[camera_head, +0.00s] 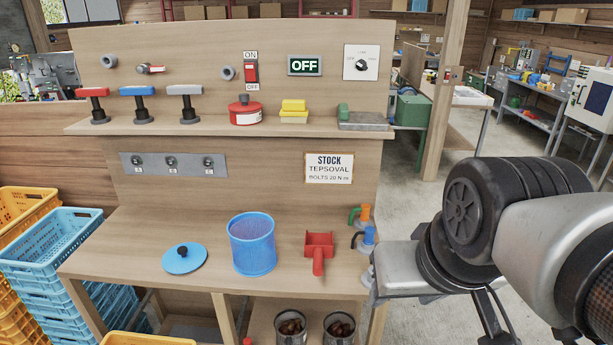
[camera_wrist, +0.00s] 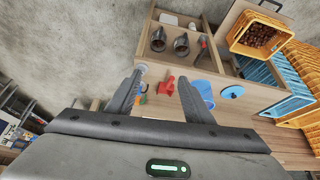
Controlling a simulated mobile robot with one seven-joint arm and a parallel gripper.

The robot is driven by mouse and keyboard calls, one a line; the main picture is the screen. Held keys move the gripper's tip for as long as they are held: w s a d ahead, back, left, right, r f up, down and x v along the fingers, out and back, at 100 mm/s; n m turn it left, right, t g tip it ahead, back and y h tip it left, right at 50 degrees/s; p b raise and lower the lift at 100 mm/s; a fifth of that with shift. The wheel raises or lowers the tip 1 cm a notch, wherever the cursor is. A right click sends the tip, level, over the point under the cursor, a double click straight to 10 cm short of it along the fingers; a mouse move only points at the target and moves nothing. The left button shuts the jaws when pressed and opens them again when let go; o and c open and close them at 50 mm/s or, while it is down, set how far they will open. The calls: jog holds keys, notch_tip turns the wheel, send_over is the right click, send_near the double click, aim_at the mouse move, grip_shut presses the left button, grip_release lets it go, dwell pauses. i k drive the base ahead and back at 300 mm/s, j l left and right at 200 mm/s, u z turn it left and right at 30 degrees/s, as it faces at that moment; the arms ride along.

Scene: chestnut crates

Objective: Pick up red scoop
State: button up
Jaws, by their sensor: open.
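The red scoop (camera_head: 319,241) lies on the wooden workbench (camera_head: 215,290), right of the blue bucket, with its handle toward the front edge. In the wrist view the red scoop (camera_wrist: 167,86) shows in the gap between my fingers, some distance beyond them. My gripper (camera_wrist: 160,76) is open and empty, with its two dark fingers spread.
A blue bucket (camera_head: 252,248) and a blue lid (camera_head: 184,259) stand left of the scoop. Two metal pots (camera_head: 290,327) sit below. Crates (camera_head: 45,255) are stacked at left.

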aim_at(317, 246)
jog(key=u, duration=1.75)
jog(key=z, duration=1.55)
jog(key=i+j+z, duration=0.35)
jog(key=i+j, duration=0.3)
jog(key=i, duration=0.15)
